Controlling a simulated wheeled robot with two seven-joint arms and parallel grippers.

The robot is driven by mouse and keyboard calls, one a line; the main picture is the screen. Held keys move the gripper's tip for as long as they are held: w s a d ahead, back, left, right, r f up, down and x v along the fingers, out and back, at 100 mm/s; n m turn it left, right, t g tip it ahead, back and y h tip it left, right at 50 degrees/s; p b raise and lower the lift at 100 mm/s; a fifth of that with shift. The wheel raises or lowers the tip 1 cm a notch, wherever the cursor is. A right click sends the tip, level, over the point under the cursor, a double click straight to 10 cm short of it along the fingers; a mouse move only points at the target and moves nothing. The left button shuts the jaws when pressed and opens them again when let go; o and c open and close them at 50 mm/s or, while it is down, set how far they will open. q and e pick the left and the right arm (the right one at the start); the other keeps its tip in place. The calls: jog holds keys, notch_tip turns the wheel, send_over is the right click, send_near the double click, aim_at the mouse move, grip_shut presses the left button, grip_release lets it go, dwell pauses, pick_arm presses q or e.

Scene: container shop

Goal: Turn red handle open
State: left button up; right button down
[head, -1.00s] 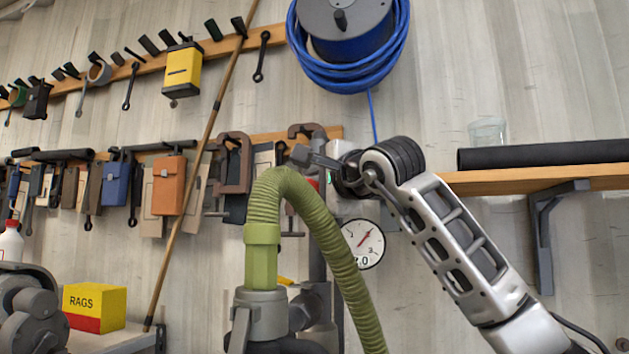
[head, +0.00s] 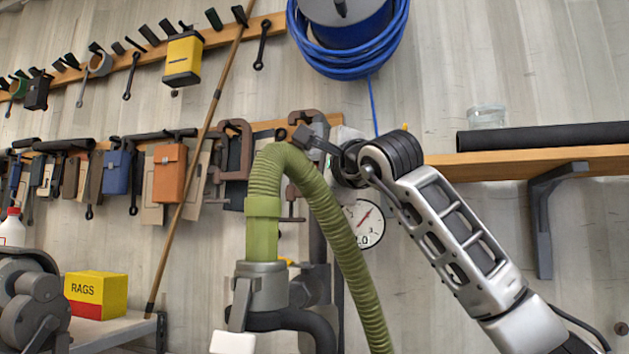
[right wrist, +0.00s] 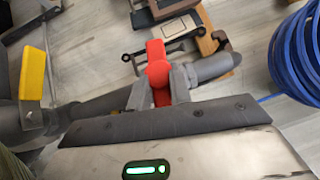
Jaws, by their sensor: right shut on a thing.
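The red handle (right wrist: 158,62) shows in the right wrist view on a grey pipe, between the two fingers of my right gripper (right wrist: 160,88). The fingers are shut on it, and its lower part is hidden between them. In the head view my right gripper (head: 316,143) is at the upper end of the grey pipe (head: 318,235), behind the bend of the green hose. The red handle is hidden there. My left gripper is not in view.
A green ribbed hose (head: 320,205) arches just in front of my right gripper. A round gauge (head: 366,222) hangs below my right wrist. A yellow handle (right wrist: 33,72) is on the pipework. A wooden shelf (head: 520,163) is at the right.

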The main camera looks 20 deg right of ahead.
pick_arm(q)
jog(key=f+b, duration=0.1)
jog(key=b, duration=0.1)
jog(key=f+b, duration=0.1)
jog(key=b, duration=0.2)
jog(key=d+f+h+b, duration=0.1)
jog(key=b, duration=0.2)
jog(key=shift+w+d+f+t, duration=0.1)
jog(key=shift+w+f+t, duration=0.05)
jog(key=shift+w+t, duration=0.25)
pick_arm(e)
jog(key=m+t, duration=0.1)
jog(key=m, duration=0.1)
jog(key=m+t+h, duration=0.1)
jog(key=m+t, duration=0.1)
jog(key=shift+w+a+f+m+t, duration=0.1)
jog(key=shift+a+f+m+t, duration=0.05)
jog(key=shift+f+m+t, duration=0.2)
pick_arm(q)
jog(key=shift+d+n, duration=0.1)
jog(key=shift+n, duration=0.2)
pick_arm(e)
jog(key=shift+m+h, duration=0.25)
jog(key=shift+h, duration=0.05)
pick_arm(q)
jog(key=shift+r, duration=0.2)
